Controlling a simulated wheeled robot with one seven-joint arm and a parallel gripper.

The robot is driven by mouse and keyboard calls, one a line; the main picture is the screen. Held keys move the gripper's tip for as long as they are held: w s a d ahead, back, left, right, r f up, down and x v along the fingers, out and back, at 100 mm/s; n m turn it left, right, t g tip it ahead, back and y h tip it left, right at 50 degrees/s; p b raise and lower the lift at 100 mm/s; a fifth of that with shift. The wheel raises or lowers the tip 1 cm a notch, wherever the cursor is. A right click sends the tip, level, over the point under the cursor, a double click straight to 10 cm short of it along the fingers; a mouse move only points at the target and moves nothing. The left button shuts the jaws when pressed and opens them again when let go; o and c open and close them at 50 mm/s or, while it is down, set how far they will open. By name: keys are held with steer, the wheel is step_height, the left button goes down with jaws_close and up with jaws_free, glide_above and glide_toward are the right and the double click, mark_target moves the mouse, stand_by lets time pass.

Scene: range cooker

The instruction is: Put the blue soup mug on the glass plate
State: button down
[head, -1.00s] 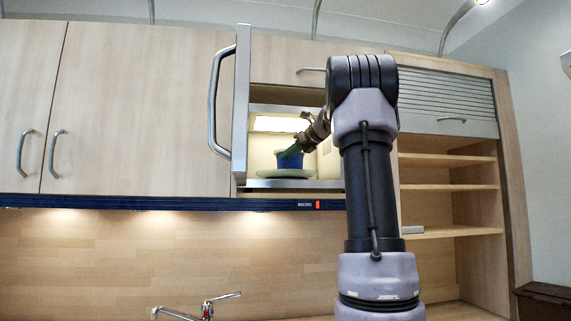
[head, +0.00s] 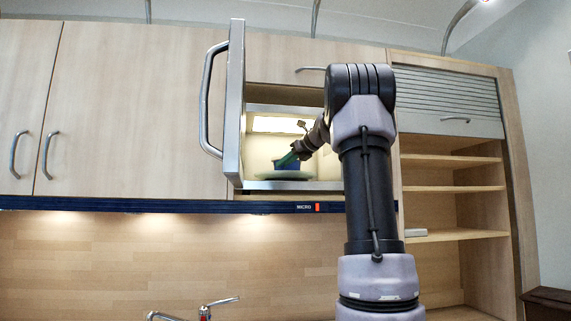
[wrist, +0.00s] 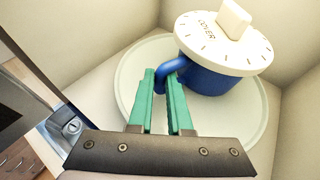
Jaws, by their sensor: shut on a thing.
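The blue soup mug (wrist: 207,78) is inside the open microwave, over the glass plate (wrist: 137,63). A white round cover with a knob (wrist: 222,40) sits on top of it. In the head view the mug (head: 287,164) is small and partly hidden by my gripper, with the plate (head: 285,174) under it. My gripper (wrist: 161,78) has its green fingers on either side of the mug's handle and is shut on it. The mug looks upright, at or just above the plate. I cannot tell whether it touches.
The microwave door (head: 233,105) stands open at the left of the cavity, close to my arm's path. The cavity walls (wrist: 285,100) are near the mug's right side. Open shelves (head: 450,190) stand at the right. A tap (head: 205,308) is below.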

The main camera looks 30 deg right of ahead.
steer(key=c, duration=0.8)
jaws_free()
steer(key=shift+c, duration=0.2)
